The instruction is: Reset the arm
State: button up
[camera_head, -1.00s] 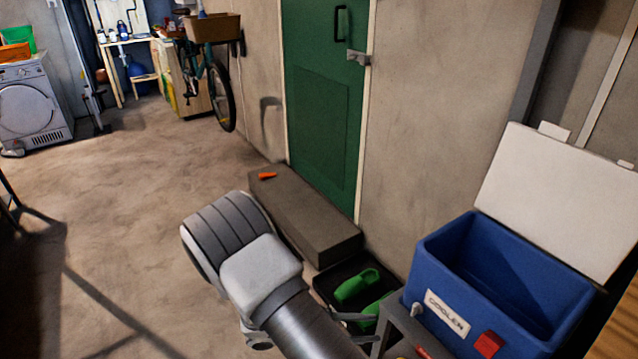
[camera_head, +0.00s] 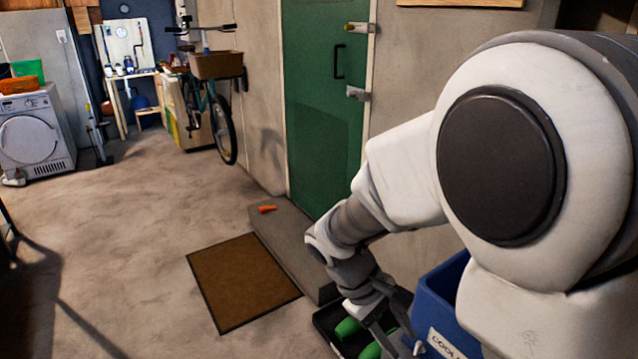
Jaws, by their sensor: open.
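My arm fills the right side of the head view, its big white joint close to the camera. The arm bends down and away to my gripper (camera_head: 384,338), which is small, partly hidden by its own wrist and by the picture's crowding there. The gripper is open, and I see nothing held in it. It is over or beside a black tray (camera_head: 328,322) with green footwear (camera_head: 347,328) in it. I cannot tell whether the fingers touch the footwear or the tray.
A blue cooler (camera_head: 443,290) stands right of the gripper, mostly hidden behind my arm. A grey step (camera_head: 285,235) with an orange object (camera_head: 267,209) lies below the green door (camera_head: 325,110). A brown doormat (camera_head: 243,282) lies on the floor.

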jog(key=s+r+m+t+y, duration=0.65)
jog(key=s+r, duration=0.25)
jog(key=r, duration=0.5)
notch_tip(320, 180, up, 14)
jog(key=p, duration=1.3)
jog(key=shift+d+p, duration=0.4)
